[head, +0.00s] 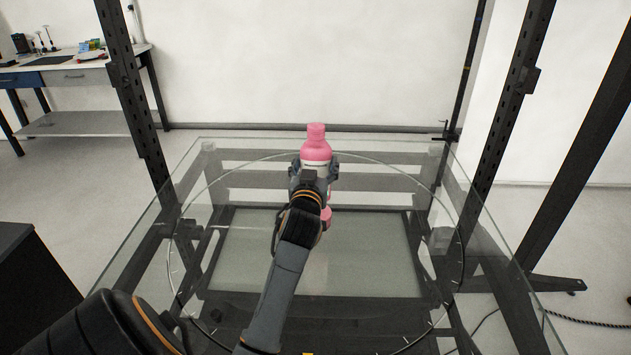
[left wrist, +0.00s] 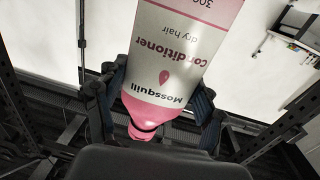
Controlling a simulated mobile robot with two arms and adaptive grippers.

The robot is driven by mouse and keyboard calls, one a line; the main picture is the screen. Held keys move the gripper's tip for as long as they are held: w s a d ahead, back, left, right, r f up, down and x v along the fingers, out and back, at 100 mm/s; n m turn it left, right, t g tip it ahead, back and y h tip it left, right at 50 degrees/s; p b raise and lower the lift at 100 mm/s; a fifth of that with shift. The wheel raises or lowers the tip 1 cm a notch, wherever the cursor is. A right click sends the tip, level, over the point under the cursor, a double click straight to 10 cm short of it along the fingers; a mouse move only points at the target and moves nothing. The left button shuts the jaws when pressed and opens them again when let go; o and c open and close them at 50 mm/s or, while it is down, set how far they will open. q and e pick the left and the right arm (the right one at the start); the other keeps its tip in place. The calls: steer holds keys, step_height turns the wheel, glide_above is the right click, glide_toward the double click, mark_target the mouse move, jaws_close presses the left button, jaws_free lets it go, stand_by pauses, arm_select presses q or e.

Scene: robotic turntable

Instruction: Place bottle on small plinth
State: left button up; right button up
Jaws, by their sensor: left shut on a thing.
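A pink bottle (head: 317,148) with a white label stands upright over the middle of the glass turntable in the head view. My left gripper (head: 314,172) is shut on the bottle around its body. In the left wrist view the bottle (left wrist: 180,50) shows its label reading "Mossquill Conditioner dry hair", between the dark fingers of the left gripper (left wrist: 155,112). My arm hides the bottle's lower part in the head view, so I cannot tell whether its base touches anything. I cannot make out a small plinth. The right gripper is not in view.
The round glass turntable (head: 232,163) lies on a glass-topped frame. Dark upright posts (head: 136,95) stand at left and right (head: 507,105). A workbench (head: 75,75) with tools is at the back left. Cables lie on the floor at the right. The glass around the bottle looks clear.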

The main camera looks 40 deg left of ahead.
arm_select(q)
steer(key=f, duration=0.1)
steer(key=w+a+f, duration=0.2)
steer(key=shift+f, duration=0.3)
steer(key=f, duration=0.4)
steer(key=shift+w+a, duration=0.2)
steer(key=shift+w, duration=0.1)
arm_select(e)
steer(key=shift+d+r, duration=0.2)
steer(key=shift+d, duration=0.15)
arm_select(q)
steer(key=o, duration=1)
steer(key=shift+f, duration=0.15)
steer(key=o, duration=0.5)
steer(key=shift+c, duration=0.2)
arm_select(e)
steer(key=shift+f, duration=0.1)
